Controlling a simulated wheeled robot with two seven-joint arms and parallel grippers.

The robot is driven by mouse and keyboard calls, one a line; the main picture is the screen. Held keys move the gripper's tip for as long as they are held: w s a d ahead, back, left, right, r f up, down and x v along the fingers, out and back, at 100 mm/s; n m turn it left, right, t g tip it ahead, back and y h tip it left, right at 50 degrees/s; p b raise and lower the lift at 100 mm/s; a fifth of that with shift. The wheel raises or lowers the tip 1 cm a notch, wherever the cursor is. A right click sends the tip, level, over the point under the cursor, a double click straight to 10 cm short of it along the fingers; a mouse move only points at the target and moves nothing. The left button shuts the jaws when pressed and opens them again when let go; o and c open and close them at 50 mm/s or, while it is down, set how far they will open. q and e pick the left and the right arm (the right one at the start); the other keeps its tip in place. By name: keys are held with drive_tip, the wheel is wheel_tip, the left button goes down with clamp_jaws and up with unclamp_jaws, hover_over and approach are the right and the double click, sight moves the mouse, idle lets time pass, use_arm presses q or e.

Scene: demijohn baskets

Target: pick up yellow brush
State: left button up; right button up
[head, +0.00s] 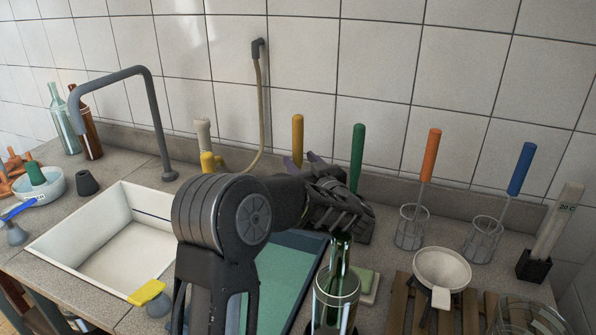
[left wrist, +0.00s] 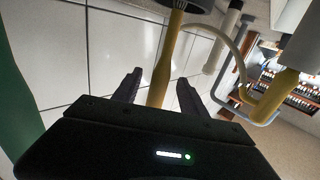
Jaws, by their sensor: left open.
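The yellow brush (head: 297,135) stands upright near the tiled wall, with its handle top showing and its lower part hidden behind my left arm. My left gripper (head: 303,160) reaches toward the wall, its fingers open and close to the handle. In the left wrist view, the yellow handle (left wrist: 164,68) runs between the two open fingers of the gripper (left wrist: 158,90), with a visible gap on each side. I cannot tell how deep the handle sits between them. My right gripper is not in view.
A green-handled brush (head: 357,150) stands right of the yellow one; orange (head: 431,152) and blue (head: 521,168) ones stand in wire holders. A green bottle (head: 337,285) stands below my left wrist.

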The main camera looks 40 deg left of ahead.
use_arm(q)
drive_tip(key=shift+a, duration=0.1)
drive_tip(key=x, duration=0.5)
drive_tip(key=shift+f+b, duration=0.15)
drive_tip(key=shift+b, duration=0.15)
drive_tip(key=shift+c, duration=0.3)
clamp_jaws()
idle(0.3)
